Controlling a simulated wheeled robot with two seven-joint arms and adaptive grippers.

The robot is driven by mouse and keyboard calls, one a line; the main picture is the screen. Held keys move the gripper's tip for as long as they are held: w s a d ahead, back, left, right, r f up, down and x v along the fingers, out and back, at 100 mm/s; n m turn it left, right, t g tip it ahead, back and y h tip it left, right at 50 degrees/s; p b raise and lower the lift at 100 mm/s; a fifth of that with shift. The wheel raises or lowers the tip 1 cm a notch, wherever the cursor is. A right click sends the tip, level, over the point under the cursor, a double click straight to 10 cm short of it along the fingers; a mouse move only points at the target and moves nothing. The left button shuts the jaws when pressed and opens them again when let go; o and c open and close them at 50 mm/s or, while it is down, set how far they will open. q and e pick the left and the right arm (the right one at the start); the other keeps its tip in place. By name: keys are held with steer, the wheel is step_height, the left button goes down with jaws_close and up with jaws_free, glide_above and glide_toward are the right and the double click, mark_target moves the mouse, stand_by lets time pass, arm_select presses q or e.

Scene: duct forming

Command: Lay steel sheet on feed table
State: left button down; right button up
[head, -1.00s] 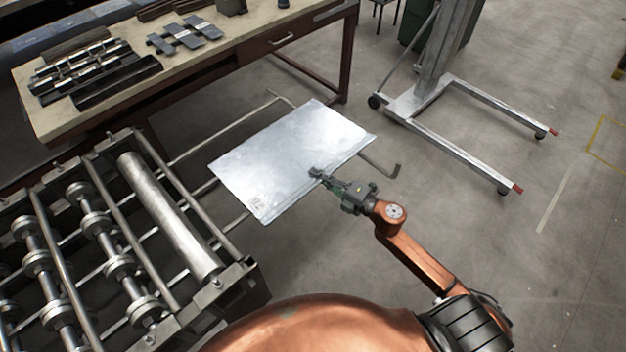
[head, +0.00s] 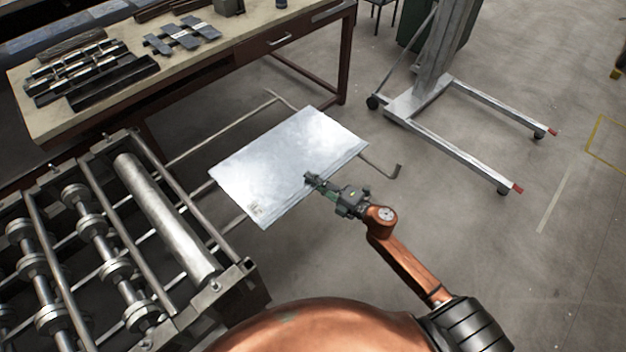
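The steel sheet (head: 285,155) is a bright, flat, rectangular plate in the middle of the head view. It lies over the thin metal rails of the feed table (head: 232,223), which run out from the roll former. The sheet covers most of the rails' outer part; I cannot tell whether it rests fully on them. My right gripper (head: 309,180) is at the sheet's near right edge, with a dark finger over the top face. It appears shut on the sheet; any finger below is hidden. My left gripper is not in view.
The roll former (head: 165,220) with its rollers fills the lower left. A workbench (head: 205,75) with metal parts on it stands behind the rails. A wheeled lift stand (head: 430,100) is at the upper right.

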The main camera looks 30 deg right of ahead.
steer(key=shift+o, duration=0.8)
steer(key=shift+s+f+b, duration=0.1)
steer(key=shift+f+b, duration=0.25)
steer(key=shift+b, duration=0.05)
steer(key=a+v, duration=0.1)
steer(key=v, duration=0.7)
steer(key=s+d+f+m+g+h, duration=0.1)
steer(key=d+f+m+h, duration=0.3)
steer(key=f, duration=0.7)
steer(key=s+d+f+m+h, duration=0.15)
steer(key=d+f+m, duration=0.35)
steer(key=f, duration=0.5)
steer(key=s+d+f+m+g+h, duration=0.25)
steer(key=s+f, duration=0.25)
steer(key=f, duration=0.5)
steer(key=s+d+f+m+g+h, duration=0.1)
steer(key=s+f+m+g, duration=0.15)
steer(key=s+f, duration=0.6)
steer(key=s+a+f+m+g, duration=0.3)
steer(key=s+f+m+g, duration=0.2)
steer(key=s+f, duration=1.2)
steer(key=s+a+f+m+g, duration=0.1)
steer(key=s+a+f+g, duration=0.1)
steer(key=s, duration=0.7)
steer(key=s+a+f+m+g, duration=0.2)
steer(key=s+f, duration=0.3)
steer(key=s, duration=0.4)
steer(key=shift+s+a, duration=0.25)
steer(key=shift+a, duration=0.5)
